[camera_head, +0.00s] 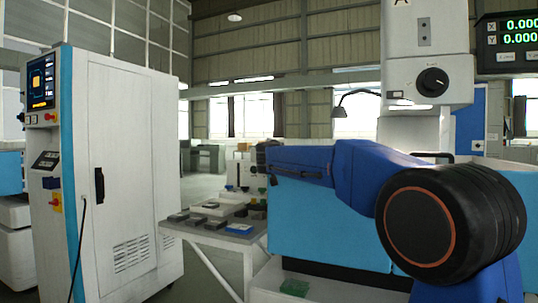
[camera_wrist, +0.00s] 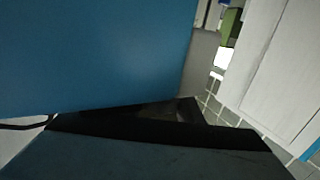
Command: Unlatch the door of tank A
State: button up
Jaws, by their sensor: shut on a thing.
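Tank A is the machine at right, with the letter A (camera_head: 402,3) on its white head. Its light-blue tank front (camera_head: 325,228) shows below my arm. My blue arm reaches left across the tank's top, and my gripper (camera_head: 263,157) is small and dark at the tank's upper left corner. In the wrist view a blue panel (camera_wrist: 90,55) fills the upper left, with dark parts (camera_wrist: 160,112) close against its lower edge. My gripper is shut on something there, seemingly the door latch. The fingertips and the latch's exact position are hard to make out.
A white control cabinet (camera_head: 135,165) stands at left, with free floor beyond it. A low table (camera_head: 205,234) with dark blocks stands just left of the tank. A green item (camera_head: 294,287) lies low in front. A digital readout (camera_head: 510,35) hangs at upper right.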

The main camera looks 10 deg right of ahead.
jog(key=shift+m+h, duration=0.3)
jog(key=shift+h, duration=0.2)
jog(key=m+g+h, duration=0.2)
jog(key=h, duration=0.1)
jog(key=d+m+g+h, duration=0.1)
jog(key=m+g+h, duration=0.1)
jog(key=h, duration=0.1)
jog(key=s+d+m+g+h, duration=0.1)
jog(key=m+g+h, duration=0.1)
jog(key=m+h, duration=0.1)
jog(key=m+g+h, duration=0.2)
jog(key=g, duration=0.1)
jog(key=s+m+g+h, duration=0.1)
jog(key=shift+d+m+g, duration=0.3)
jog(key=shift+d, duration=0.05)
jog(key=shift+s+d+m+g+h, duration=0.1)
jog(key=shift+s+m+g+h, duration=0.25)
jog(key=shift+m+g, duration=0.45)
jog(key=shift+s+d+m+g+h, duration=0.15)
jog(key=shift+m+g+h, duration=0.3)
jog(key=shift+g, duration=0.65)
jog(key=shift+s+m+g, duration=0.1)
jog(key=shift+m+g, duration=0.15)
jog(key=shift+g, duration=0.05)
jog(key=o, duration=1)
jog(key=shift+o, duration=0.2)
